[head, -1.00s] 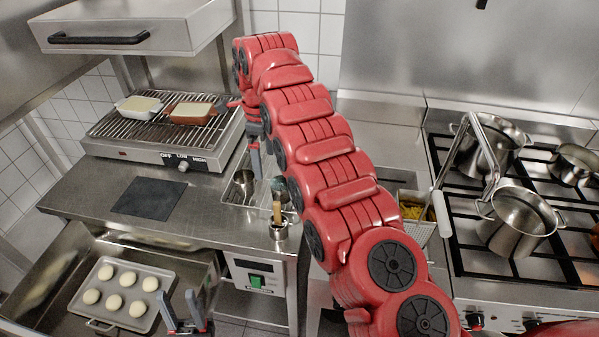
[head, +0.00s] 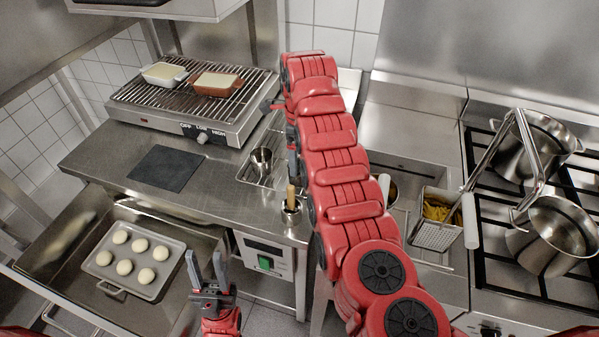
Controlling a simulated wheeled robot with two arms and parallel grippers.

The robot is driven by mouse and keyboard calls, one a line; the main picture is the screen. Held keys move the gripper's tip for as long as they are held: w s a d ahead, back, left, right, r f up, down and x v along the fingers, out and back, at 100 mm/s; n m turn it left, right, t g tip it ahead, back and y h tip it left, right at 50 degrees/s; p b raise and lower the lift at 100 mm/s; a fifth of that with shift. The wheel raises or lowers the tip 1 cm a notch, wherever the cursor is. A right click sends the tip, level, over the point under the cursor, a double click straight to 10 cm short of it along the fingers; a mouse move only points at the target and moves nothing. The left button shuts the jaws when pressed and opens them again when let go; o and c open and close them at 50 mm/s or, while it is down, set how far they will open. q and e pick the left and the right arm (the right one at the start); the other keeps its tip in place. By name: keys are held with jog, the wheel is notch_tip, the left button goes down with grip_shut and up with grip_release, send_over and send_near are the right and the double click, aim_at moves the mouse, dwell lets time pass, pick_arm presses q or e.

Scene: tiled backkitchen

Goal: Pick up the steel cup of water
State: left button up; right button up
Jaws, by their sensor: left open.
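A steel cup (head: 261,161) stands in a recessed wire-and-metal section of the counter, right of the dark mat. I cannot tell whether water is in it. My left gripper (head: 210,270) is open and empty, fingers pointing up, at the bottom of the view. It is in front of the counter, apart from the cup and nearer to me. My right arm crosses the middle of the view. Its gripper (head: 290,135) is mostly hidden behind the arm's end, just right of the cup in the picture. I cannot see its fingers clearly.
A small steel pot (head: 291,211) with a wooden-handled tool stands at the counter's front edge. A grill (head: 190,112) with two dishes is behind. A bun tray (head: 130,262) lies lower left. A fry basket (head: 437,234) and stove pots (head: 550,240) are right. The dark mat (head: 163,168) is empty.

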aim_at(299, 172)
jog(key=shift+f, duration=0.85)
jog(key=shift+f+p, duration=0.4)
jog(key=shift+p, duration=0.25)
jog(key=f, duration=0.2)
jog(key=f+p, duration=0.1)
jog(key=f, duration=0.1)
jog(key=shift+w, duration=0.25)
jog(key=shift+f, duration=0.35)
jog(key=shift+a, duration=0.1)
jog(key=shift+c, duration=0.2)
jog(key=c, duration=1.2)
